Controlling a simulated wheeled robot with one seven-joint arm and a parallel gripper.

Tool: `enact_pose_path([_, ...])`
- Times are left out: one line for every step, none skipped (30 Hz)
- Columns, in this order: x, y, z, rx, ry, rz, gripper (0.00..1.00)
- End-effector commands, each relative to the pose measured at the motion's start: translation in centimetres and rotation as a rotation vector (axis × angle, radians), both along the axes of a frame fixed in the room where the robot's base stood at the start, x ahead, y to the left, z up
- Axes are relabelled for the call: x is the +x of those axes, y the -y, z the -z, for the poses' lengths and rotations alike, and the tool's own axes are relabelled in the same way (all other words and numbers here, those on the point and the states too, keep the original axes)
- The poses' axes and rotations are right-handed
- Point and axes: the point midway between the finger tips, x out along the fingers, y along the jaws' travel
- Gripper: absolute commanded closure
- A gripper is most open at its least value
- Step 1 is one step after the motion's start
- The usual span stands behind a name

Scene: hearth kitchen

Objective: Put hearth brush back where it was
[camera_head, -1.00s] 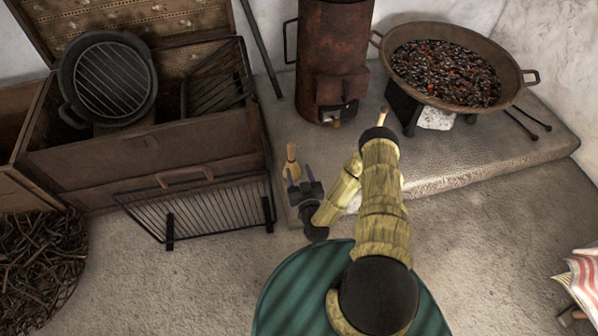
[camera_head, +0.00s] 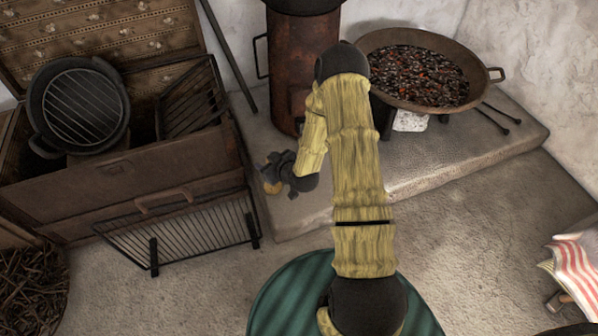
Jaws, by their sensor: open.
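The hearth brush (camera_head: 272,188) is at the left end of the stone hearth ledge, close beside the wooden chest. Only a small tan part of it shows at its base; the rest is hidden by my gripper. My gripper (camera_head: 276,171) is open and sits directly over or around the brush in this view. Its fingers are dark and hard to make out. I cannot tell whether they touch the brush.
A rusty stove (camera_head: 296,75) and a wide pan of glowing coals (camera_head: 415,101) stand on the hearth (camera_head: 430,165). The wooden chest (camera_head: 125,178) with a leaning rack (camera_head: 185,235) is at left. A dark rod (camera_head: 228,60) leans behind.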

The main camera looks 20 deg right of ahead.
Motion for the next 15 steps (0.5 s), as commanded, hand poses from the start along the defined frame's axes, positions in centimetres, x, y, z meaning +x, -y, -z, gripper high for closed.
enact_pose_path([-0.1, 0.1, -1.4, -0.023, -0.034, -0.005, 0.51])
enact_pose_path([-0.2, 0.2, -2.0, -0.035, -0.058, -0.006, 0.51])
enact_pose_path([-0.5, 0.3, -2.7, -0.049, -0.093, -0.003, 0.51])
enact_pose_path([-0.8, 0.4, -3.4, -0.059, -0.117, -0.001, 0.51])
enact_pose_path([-1.0, 0.6, -4.0, -0.071, -0.142, 0.002, 0.51])
enact_pose_path([-1.5, 0.8, -4.8, -0.083, -0.174, 0.012, 0.51])
enact_pose_path([-1.8, 0.9, -5.5, -0.093, -0.199, 0.016, 0.51])
enact_pose_path([-2.2, 1.0, -6.1, -0.101, -0.222, 0.024, 0.51])
enact_pose_path([-2.8, 1.2, -7.0, -0.111, -0.255, 0.037, 0.51])
enact_pose_path([-3.2, 1.4, -7.7, -0.12, -0.277, 0.046, 0.51])
enact_pose_path([-3.7, 1.5, -8.4, -0.125, -0.3, 0.058, 0.51])
enact_pose_path([-4.4, 1.6, -9.3, -0.133, -0.331, 0.072, 0.51])
enact_pose_path([-5.0, 1.8, -9.9, -0.138, -0.353, 0.085, 0.51])
enact_pose_path([-5.5, 1.9, -10.6, -0.143, -0.376, 0.098, 0.51])
enact_pose_path([-6.4, 2.0, -11.5, -0.147, -0.406, 0.116, 0.51])
